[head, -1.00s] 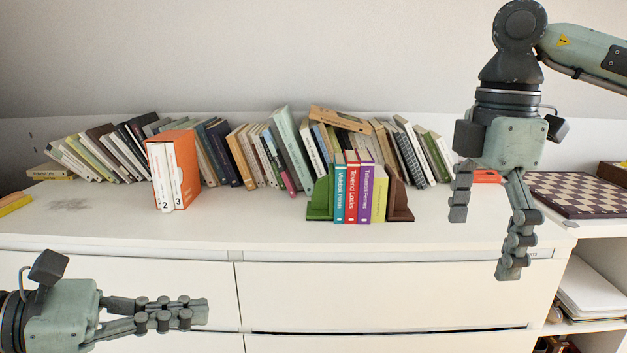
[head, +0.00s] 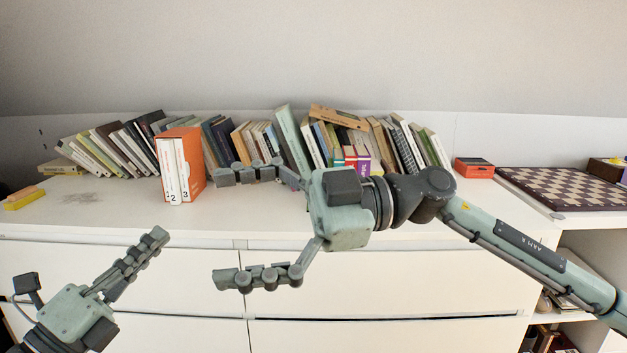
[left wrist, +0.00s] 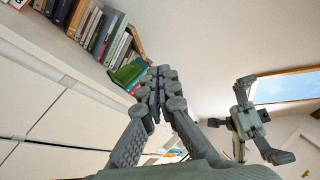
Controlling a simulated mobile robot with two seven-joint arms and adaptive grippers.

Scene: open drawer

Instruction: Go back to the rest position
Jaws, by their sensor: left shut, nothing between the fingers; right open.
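My left gripper (head: 138,262) is at the lower left of the head view, in front of the white drawer fronts. Its fingers are closed together with nothing between them and point up to the right. They also show in the left wrist view (left wrist: 160,85). My right gripper (head: 240,226) is in the middle of the head view, its fingers spread wide and pointing left, empty. It is in front of the dresser top and hides part of the books. The right arm also shows in the left wrist view (left wrist: 245,122).
The white dresser (head: 290,240) carries a long row of leaning books (head: 218,142). An orange slipcase (head: 184,150) stands in front of them. A chessboard (head: 565,188) and a small orange box (head: 474,167) are at the right. The drawers (head: 110,268) look shut.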

